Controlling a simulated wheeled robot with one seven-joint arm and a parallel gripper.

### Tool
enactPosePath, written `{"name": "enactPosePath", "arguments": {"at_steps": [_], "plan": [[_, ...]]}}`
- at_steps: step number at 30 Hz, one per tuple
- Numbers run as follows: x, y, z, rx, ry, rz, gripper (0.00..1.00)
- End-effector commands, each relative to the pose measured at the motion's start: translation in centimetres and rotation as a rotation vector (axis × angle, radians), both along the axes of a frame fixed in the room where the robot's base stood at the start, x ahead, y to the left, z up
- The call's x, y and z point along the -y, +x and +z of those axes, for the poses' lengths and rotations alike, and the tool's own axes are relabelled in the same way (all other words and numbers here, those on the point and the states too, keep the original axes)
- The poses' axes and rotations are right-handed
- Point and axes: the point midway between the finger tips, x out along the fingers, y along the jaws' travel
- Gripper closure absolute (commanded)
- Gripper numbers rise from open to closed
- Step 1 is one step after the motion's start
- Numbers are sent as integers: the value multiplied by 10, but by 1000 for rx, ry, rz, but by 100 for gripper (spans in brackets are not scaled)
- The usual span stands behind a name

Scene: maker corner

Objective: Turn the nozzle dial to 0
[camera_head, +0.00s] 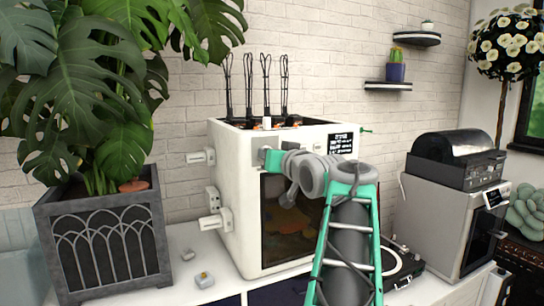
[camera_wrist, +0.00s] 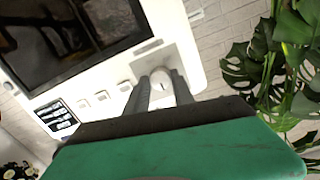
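The nozzle dial, a small round white knob (camera_wrist: 161,79), is on the printer's white front panel in the wrist view. My gripper (camera_wrist: 161,92) has its two grey fingers parted, one on each side of the knob; I cannot tell whether they touch it. The knob's marks are too small to read. In the head view, the white box-shaped printer (camera_head: 237,212) stands on the counter, and my gripper (camera_head: 268,157) is at the upper left of its front. The knob is hidden there by my gripper and arm.
The panel also carries a row of small square buttons (camera_wrist: 102,95) and a dark display (camera_wrist: 57,118). A potted plant (camera_head: 110,240) stands left of the printer, and a grey machine (camera_head: 445,215) stands to its right. A small grey object (camera_head: 204,279) lies on the counter in front.

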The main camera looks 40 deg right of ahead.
Motion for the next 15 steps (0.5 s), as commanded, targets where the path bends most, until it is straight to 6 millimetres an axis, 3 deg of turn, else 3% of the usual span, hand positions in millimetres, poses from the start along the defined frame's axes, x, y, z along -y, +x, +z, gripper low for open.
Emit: {"name": "enactPosePath", "arguments": {"at_steps": [8,15], "plan": [[0,0,0,1,0,0,49],[0,-1,0,1,1,-1,49]]}}
